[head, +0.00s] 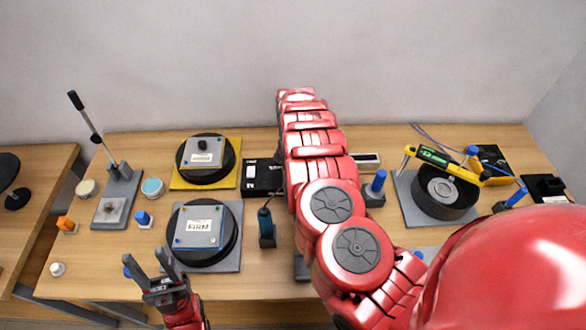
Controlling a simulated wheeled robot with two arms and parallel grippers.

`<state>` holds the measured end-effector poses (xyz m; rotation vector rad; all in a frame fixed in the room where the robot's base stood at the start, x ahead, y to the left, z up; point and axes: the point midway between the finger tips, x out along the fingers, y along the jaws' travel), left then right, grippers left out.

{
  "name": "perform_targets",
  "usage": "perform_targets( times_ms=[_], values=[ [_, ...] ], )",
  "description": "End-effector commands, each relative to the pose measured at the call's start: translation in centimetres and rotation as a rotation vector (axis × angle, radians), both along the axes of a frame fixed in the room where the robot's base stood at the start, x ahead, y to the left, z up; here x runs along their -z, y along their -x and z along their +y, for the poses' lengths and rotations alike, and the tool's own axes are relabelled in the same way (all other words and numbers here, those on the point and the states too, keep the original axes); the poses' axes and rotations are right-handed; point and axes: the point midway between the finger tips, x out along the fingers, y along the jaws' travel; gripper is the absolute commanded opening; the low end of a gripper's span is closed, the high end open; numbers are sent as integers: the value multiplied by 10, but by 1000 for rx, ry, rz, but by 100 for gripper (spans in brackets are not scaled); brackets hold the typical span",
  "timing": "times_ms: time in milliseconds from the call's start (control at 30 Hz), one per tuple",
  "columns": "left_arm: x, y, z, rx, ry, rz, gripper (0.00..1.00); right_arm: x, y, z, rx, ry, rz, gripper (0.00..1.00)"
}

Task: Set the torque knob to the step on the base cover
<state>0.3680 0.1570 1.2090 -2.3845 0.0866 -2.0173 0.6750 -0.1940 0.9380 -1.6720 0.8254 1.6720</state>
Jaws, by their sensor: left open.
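A grey cover plate (186,240) with a white label reading FIRM lies on a black round base (232,232) on a grey pad. A second grey cover plate (190,150) lies on a black round base on a yellow pad behind it; its label is too small to read, and a dark knob (202,144) stands on it. A dark teal tool (266,228) stands upright in a holder. I cannot tell which part is the torque knob. My left gripper (148,262) is open and empty at the table's front, left of the FIRM base. My right gripper does not show.
My right arm covers the table's middle. A black box (258,180) sits centrally. A yellow level (440,160) spans a black drum (445,200) at right.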

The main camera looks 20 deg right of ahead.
Motion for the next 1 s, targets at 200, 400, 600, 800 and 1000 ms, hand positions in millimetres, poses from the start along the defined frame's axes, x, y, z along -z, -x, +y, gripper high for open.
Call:
perform_targets(
  times_ms=[200,400,600,800,1000],
  values=[
    [2,0,0,0,0,0,50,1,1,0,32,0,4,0],
    [2,0,0,0,0,0,50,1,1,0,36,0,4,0],
    [2,0,0,0,0,0,50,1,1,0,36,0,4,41],
    [2,0,0,0,0,0,50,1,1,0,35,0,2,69],
    [2,0,0,0,0,0,50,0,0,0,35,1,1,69]
  ],
)
